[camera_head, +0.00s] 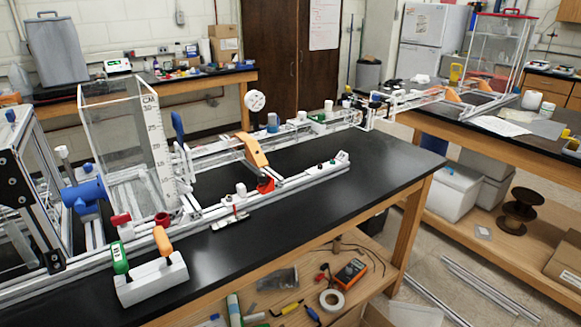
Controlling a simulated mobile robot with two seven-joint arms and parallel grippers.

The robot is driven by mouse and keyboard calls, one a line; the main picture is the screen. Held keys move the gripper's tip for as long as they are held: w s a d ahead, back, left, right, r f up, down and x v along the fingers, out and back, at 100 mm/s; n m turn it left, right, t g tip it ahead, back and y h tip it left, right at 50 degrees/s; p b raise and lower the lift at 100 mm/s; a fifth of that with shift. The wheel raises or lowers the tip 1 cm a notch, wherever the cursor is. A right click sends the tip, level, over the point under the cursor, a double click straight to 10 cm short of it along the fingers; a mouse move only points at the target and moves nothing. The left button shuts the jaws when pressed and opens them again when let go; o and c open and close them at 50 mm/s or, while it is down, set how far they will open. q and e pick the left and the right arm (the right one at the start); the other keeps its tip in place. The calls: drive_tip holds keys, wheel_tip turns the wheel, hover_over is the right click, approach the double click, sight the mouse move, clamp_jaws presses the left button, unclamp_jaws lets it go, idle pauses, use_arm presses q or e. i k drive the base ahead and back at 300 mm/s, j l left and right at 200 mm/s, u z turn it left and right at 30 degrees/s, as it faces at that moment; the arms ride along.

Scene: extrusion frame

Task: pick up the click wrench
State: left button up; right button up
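A white block holder (152,282) stands at the front left of the black bench. A green-handled tool (119,257) and an orange-handled tool (162,241) stand upright in it, side by side. Their lower ends are hidden in the block. I cannot tell whether either is the click wrench. A small silver and red item (231,219) lies on the bench beside the rail; it is too small to identify. Neither of my grippers is in view.
The black bench top (330,205) is clear at the front right. A metal extrusion frame (30,190), a clear tank (125,150) and a long rail (290,180) fill its back and left. Below, a wooden shelf holds tape (332,299) and an orange meter (351,272).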

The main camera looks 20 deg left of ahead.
sight(121, 266)
drive_tip(key=u, duration=1.15)
